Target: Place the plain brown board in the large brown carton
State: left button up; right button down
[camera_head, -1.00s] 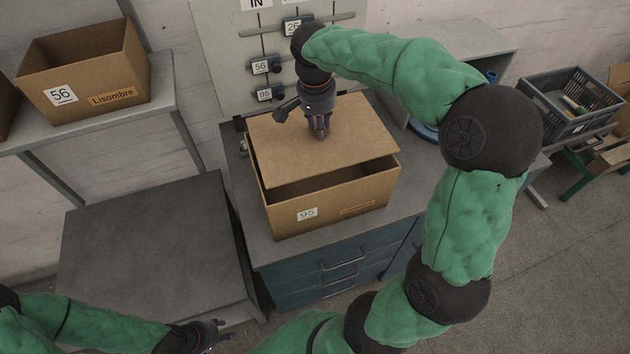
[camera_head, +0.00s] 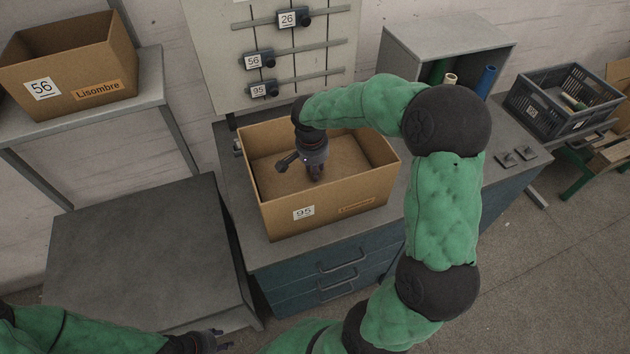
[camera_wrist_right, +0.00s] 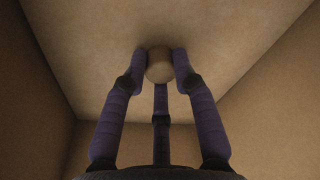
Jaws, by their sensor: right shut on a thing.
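The large brown carton (camera_head: 320,212), labelled 95, stands upright on the workbench. The plain brown board (camera_head: 265,175) lies inside the carton, below its rim. My right gripper (camera_head: 315,176) reaches down into the carton. In the right wrist view its fingers are shut around a small round knob (camera_wrist_right: 160,66) on the board (camera_wrist_right: 230,40), with carton walls around it. Whether the board rests on the bottom is hidden. My left gripper (camera_head: 219,341) is at the bottom edge of the head view, empty, with its fingers apart, away from the carton.
A grey table (camera_head: 135,250) with a bare top is at the left. Another carton (camera_head: 72,65), labelled 56, sits on a shelf. A board with numbered tags (camera_head: 288,19) stands behind. A grey crate (camera_head: 565,100) and an open cabinet (camera_head: 450,40) are at the right.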

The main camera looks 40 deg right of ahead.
aim_at(312, 180)
jog(key=shift+f+b, duration=0.7)
jog(key=shift+f, duration=2)
jog(key=shift+f, duration=0.1)
jog(key=c, duration=1)
grip_release()
jog(key=r+p, duration=0.1)
jog(key=r, duration=0.3)
jog(key=a+r+p, duration=0.1)
jog(key=r, duration=0.3)
jog(key=r+p, duration=0.1)
jog(key=r, duration=0.3)
jog(key=shift+s+a, duration=0.3)
jog(key=shift+s, duration=0.1)
